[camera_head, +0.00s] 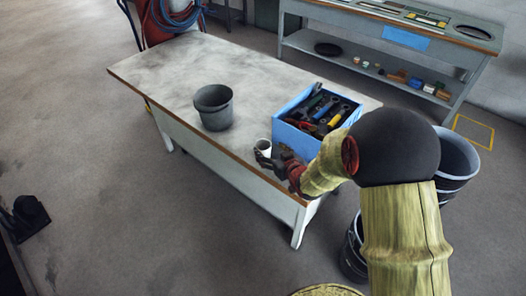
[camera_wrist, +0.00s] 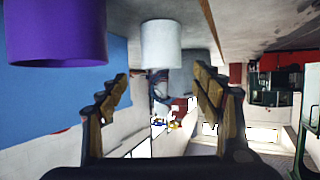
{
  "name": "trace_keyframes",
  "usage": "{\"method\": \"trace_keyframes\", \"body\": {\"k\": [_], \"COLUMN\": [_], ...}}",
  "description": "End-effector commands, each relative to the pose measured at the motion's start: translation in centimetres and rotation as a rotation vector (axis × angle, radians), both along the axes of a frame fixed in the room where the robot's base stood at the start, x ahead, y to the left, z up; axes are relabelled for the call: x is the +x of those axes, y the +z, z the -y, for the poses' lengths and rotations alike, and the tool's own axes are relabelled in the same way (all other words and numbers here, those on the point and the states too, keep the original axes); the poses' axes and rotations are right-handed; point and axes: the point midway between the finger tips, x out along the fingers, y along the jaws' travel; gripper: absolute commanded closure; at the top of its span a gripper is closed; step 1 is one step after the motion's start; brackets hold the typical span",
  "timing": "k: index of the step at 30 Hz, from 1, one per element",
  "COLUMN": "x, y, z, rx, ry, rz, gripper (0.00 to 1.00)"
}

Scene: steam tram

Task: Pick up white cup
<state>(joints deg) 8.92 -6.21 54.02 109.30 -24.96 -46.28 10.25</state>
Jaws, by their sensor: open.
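The white cup (camera_head: 263,146) stands on the worktable (camera_head: 160,75) close to its front edge, just left of the blue tool box. My gripper (camera_head: 272,158) is at the cup's near side, its fingers spread and partly covering it. In the wrist view the picture looks upside down. There the white cup (camera_wrist: 161,46) is beyond the fingertips, between the two fingers of my open gripper (camera_wrist: 160,85) but nearer the left-right middle. Nothing is held. Whether a finger touches the cup cannot be told.
The blue box (camera_head: 294,138) of tools stands right beside the cup. A grey bucket (camera_head: 214,110) stands to the left on the table. A purple round object (camera_wrist: 55,32) shows near the blue surface in the wrist view. Dark buckets (camera_head: 455,160) stand on the floor at right.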

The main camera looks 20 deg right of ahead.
Motion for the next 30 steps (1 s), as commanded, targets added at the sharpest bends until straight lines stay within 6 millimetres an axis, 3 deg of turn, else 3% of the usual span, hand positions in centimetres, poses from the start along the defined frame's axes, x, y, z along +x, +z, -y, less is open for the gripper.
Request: {"method": "trace_keyframes", "body": {"k": [16,25,30], "x": [5.6,6.1,6.1], "y": [-3.2,-3.2,-3.2], "z": [-1.3,-1.4,-1.4], "rx": [0.000,-0.001,-0.001], "ry": [-0.001,-0.001,-0.001], "rz": [0.000,-0.001,-0.001], "gripper": [0.34,0.34,0.43]}}
